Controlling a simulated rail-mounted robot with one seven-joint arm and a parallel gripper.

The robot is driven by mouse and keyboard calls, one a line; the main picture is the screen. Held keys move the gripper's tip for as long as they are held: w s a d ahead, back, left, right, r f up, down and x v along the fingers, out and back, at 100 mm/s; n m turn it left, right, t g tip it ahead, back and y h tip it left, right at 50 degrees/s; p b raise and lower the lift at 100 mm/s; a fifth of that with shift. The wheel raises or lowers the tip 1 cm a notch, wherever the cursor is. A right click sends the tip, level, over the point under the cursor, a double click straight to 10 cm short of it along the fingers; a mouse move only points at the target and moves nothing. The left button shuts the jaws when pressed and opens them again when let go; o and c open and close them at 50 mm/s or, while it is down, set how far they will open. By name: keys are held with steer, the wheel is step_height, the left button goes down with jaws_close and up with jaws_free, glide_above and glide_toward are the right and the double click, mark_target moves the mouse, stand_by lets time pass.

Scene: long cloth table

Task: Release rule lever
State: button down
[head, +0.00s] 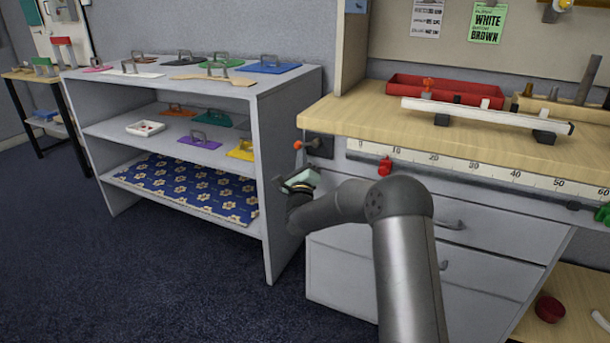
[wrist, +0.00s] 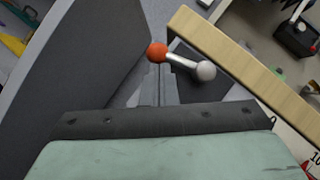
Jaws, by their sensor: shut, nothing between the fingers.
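The lever (head: 298,145) has an orange ball end and sits on a dark plate (head: 320,146) at the left front corner of the bench. In the wrist view its orange ball (wrist: 157,52) joins by a short pale arm to a grey ball (wrist: 206,71). The white rule (head: 470,168) runs along the bench front, with a red slider (head: 385,167) near its left end. My gripper (head: 282,181) is shut and empty, below the lever. In the wrist view its fingertips (wrist: 168,72) appear just below the orange ball; contact cannot be told.
A grey shelf unit (head: 268,190) stands close on the left, with coloured handled boards on its shelves. The wooden benchtop (head: 345,115) holds a red tray (head: 400,83) and a white bar (head: 490,115). Drawers (head: 450,230) are below the rule.

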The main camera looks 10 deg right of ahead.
steer(key=shift+w+a+r+m+h+b, duration=0.1)
steer(key=shift+r+m+h+b, duration=0.05)
steer(key=shift+m+h+b, duration=0.4)
steer(key=shift+a+r+m+h+b, duration=0.15)
steer(key=shift+m+h+b, duration=0.2)
steer(key=shift+m+b, duration=0.25)
